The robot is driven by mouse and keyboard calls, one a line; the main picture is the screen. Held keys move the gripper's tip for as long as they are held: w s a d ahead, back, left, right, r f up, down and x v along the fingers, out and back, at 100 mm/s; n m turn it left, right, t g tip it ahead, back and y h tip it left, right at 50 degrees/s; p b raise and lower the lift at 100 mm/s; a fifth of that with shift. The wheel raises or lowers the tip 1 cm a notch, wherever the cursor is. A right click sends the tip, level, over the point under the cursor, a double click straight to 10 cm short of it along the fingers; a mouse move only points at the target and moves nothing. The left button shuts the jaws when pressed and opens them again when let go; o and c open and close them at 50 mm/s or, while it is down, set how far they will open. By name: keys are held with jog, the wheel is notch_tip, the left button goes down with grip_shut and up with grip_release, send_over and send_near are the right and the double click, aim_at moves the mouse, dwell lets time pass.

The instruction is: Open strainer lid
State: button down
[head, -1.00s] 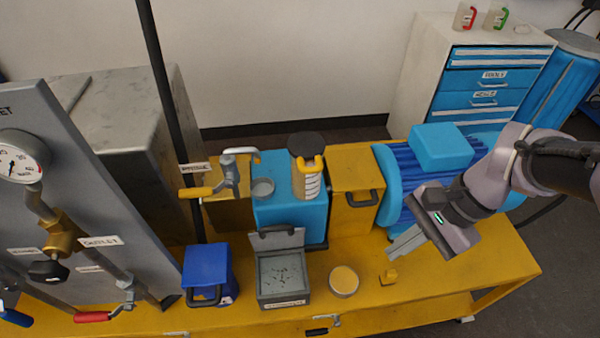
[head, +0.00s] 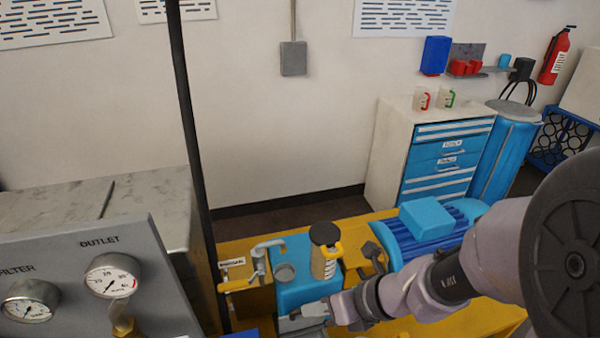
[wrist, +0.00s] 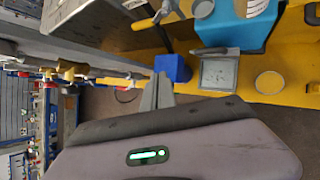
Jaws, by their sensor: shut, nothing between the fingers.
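My gripper (head: 303,313) is shut and empty, above the bench in front of the blue block (head: 290,270). In the wrist view its fingers (wrist: 157,92) lie together. A grey box (wrist: 218,74) with a dark hinged flap (wrist: 212,51) stands to their right; its top looks open. I cannot tell which part is the strainer lid.
A dark post (head: 187,140) rises left of the block. A gauge panel (head: 90,285) fills the lower left. A blue motor (head: 425,235) stands to the right. A blue bin (wrist: 174,68) and yellow-filled dish (wrist: 269,83) flank the grey box.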

jog(key=d+f+m+h+p, duration=0.1)
jog(key=d+f+m+p, duration=0.3)
jog(key=m, duration=0.7)
jog(key=d+f+m+h+p, duration=0.15)
jog(key=f+m+p, duration=0.3)
jog(key=m, duration=0.55)
jog(key=w+a+f+b, duration=0.2)
jog(key=w+a+f, duration=0.3)
jog(key=w+f, duration=0.2)
notch_tip(320, 180, down, 2)
jog(key=shift+w+f+t, duration=0.15)
jog(key=shift+w+t, duration=0.15)
jog(key=shift+w, duration=0.1)
